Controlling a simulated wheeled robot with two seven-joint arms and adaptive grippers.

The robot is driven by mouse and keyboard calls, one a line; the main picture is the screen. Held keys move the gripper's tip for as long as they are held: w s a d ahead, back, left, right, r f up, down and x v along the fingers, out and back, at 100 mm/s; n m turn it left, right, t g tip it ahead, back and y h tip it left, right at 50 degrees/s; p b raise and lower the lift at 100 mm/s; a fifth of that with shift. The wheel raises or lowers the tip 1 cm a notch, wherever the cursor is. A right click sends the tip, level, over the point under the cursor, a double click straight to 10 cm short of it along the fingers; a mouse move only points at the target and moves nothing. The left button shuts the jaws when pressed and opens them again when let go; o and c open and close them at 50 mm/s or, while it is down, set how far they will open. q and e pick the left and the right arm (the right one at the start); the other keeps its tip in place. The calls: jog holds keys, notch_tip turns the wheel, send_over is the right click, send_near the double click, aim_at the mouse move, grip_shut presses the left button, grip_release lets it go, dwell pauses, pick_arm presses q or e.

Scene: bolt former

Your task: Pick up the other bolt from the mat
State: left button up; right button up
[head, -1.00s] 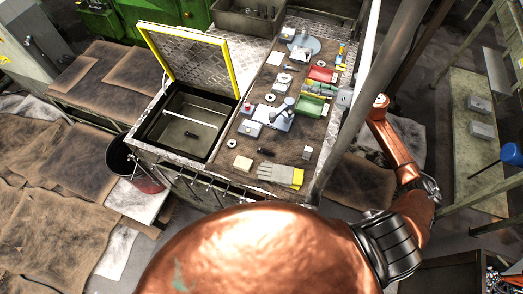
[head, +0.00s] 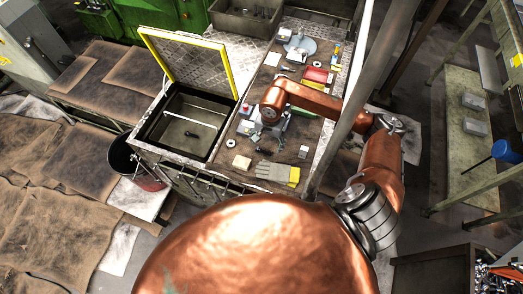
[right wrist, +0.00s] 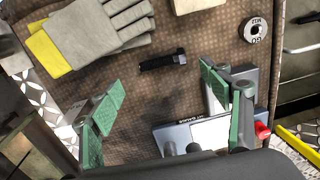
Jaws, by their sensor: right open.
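A black bolt (right wrist: 162,62) lies on its side on the brown mat (right wrist: 205,30) in the right wrist view, its head toward the right. My right gripper (right wrist: 163,100) is open and empty, its green pads spread to either side below the bolt in the picture. The bolt lies beyond the fingertips, apart from them. In the head view my right gripper (head: 266,133) is over the mat's middle, its arm reaching in from the right. My left gripper is not in view.
Grey gloves with yellow cuffs (right wrist: 95,30), a GO ring gauge (right wrist: 257,28) and a grey device with a white plate (right wrist: 205,130) lie near the bolt. An open bin (head: 205,112) with a yellow-edged lid (head: 185,62) is left of the mat. A post (head: 350,110) stands to the right.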

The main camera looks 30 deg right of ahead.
aim_at(264, 150)
jog(key=f, duration=0.1)
jog(key=f+p, duration=0.1)
jog(key=f, duration=0.1)
jog(key=shift+w+a+f+p, duration=0.15)
jog(key=shift+w+f+p, duration=0.1)
jog(key=shift+f+p, duration=0.05)
jog(key=shift+f, duration=0.6)
jog(key=shift+w, duration=0.1)
jog(key=shift+c, duration=0.4)
jog(key=c, duration=1.2)
jog(key=shift+r, duration=0.1)
